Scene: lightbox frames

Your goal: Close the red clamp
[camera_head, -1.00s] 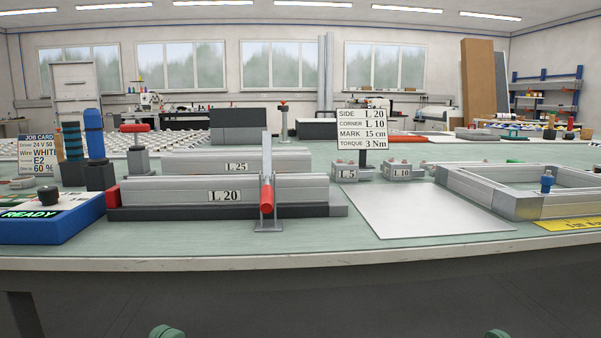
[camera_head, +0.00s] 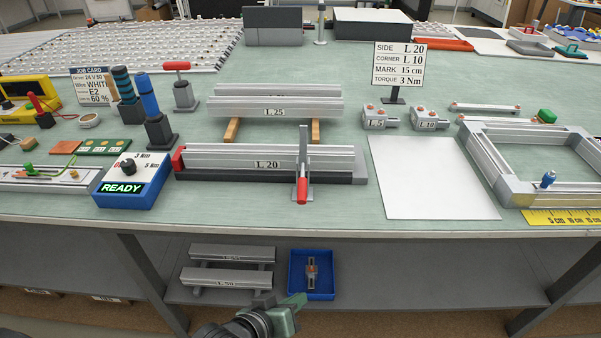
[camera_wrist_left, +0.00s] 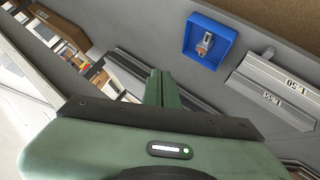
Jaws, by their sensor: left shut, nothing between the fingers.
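The red clamp (camera_head: 303,190) stands at the front of the bench, at the right part of the L 20 profile (camera_head: 240,170). Its grey lever arm points up and its red grip hangs low at the front. The L 20 profile lies in a dark base with a red end block (camera_head: 178,160) at its left. My left gripper (camera_head: 298,302) is shut and empty, low in front of the bench and below the clamp. Its green fingers show together in the left wrist view (camera_wrist_left: 162,88). The clamp is not visible in that view. My right gripper is not in view.
A blue box (camera_head: 149,180) reading READY stands left of the clamp. A white sheet (camera_head: 430,180) lies right of it, then a profile frame (camera_head: 500,165). The bench's front edge is above my gripper. A blue bin (camera_head: 297,283) and more profiles (camera_head: 228,279) are on the lower shelf.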

